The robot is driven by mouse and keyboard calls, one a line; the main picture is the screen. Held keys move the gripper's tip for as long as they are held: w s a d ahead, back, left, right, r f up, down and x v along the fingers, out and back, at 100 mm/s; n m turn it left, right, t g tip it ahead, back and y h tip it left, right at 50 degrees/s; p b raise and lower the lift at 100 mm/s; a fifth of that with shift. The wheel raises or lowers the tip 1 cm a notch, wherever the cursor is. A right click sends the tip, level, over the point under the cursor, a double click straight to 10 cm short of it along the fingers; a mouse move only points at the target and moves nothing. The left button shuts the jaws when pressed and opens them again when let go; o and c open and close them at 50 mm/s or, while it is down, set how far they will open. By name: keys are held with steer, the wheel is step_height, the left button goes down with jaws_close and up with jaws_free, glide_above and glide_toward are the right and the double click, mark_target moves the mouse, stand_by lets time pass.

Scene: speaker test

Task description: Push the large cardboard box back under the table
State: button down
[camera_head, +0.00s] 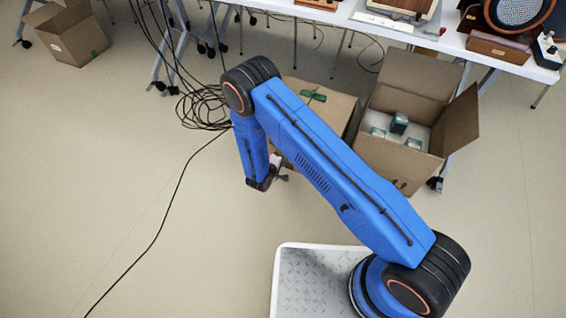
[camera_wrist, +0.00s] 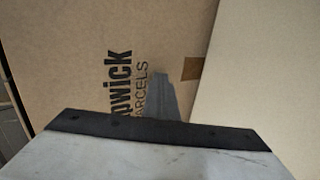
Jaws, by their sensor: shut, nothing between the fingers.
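A closed cardboard box (camera_head: 334,108) with green on its top stands on the floor at the table's front edge, partly hidden behind my blue arm. An open cardboard box (camera_head: 392,160) with raised flaps and several small items inside stands to its right. My gripper (camera_head: 279,170) is shut and empty, low at the near left side of the closed box. In the wrist view a cardboard face (camera_wrist: 75,65) with black lettering fills the left and middle, with brown tape at its edge. My gripper's grey fingers (camera_wrist: 163,95) are against or just before this face; contact cannot be told.
A white table (camera_head: 365,25) with electronics runs along the back. Black cables (camera_head: 203,107) lie coiled left of the closed box. Another open box (camera_head: 70,35) stands far left. Caster-footed table legs stand nearby. The floor at left is mostly clear.

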steer(key=shift+w+d, duration=0.4)
steer(key=shift+w, duration=0.35)
steer(key=shift+w+d, duration=0.35)
steer(key=shift+w, duration=0.4)
steer(key=shift+w+d, duration=0.4)
steer(key=shift+w, duration=0.35)
steer(key=s+a, duration=0.3)
steer(key=s, duration=0.4)
steer(key=shift+s+a, duration=0.15)
steer(key=shift+a, duration=0.05)
